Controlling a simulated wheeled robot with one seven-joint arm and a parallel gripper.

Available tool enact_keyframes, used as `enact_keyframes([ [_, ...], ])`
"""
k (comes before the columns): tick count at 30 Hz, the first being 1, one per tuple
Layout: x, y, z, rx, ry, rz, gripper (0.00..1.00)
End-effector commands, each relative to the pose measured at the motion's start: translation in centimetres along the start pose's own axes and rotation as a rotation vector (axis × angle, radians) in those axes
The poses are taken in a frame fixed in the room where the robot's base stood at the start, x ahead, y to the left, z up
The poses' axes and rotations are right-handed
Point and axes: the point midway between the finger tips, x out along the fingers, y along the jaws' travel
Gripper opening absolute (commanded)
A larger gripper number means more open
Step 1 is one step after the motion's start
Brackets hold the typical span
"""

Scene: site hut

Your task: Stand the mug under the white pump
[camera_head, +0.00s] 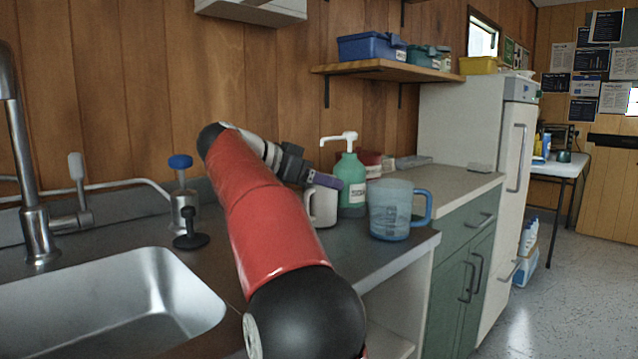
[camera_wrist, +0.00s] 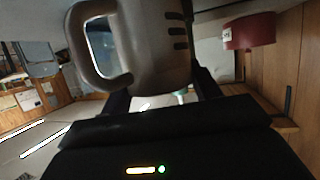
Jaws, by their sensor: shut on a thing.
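The pale grey mug (camera_head: 322,207) is upright at the counter, its handle to the left, just left of a green bottle (camera_head: 352,178). My gripper (camera_head: 326,181) is shut on the mug near its top. The bottle's white pump (camera_head: 345,138) points left, and its spout is above the mug. I cannot tell whether the mug's base touches the counter or how well it lines up in depth. In the wrist view the mug (camera_wrist: 150,45) fills the space ahead of my gripper (camera_wrist: 162,88), and its handle is on the left.
A translucent blue jug (camera_head: 392,210) stands right of the bottle near the counter's front edge. A red tub (camera_head: 370,163) is behind. A blue-topped dispenser (camera_head: 182,200) and a black stand (camera_head: 191,241) are left, beside the sink (camera_head: 120,300). A wooden shelf (camera_head: 385,70) hangs above.

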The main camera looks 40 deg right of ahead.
Motion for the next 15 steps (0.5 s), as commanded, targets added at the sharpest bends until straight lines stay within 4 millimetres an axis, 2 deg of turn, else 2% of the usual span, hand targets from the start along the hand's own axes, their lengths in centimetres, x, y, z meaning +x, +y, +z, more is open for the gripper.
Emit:
enact_keyframes([
  [4,-0.02,0.01,-0.02,0.0,0.001,0.0,0.26],
  [5,0.01,-0.01,0.07,-0.001,0.0,0.0,0.63],
  [9,0.0,-0.01,0.04,0.0,0.0,0.0,0.82],
  [15,-0.01,-0.01,0.04,0.0,0.0,0.0,0.84],
])
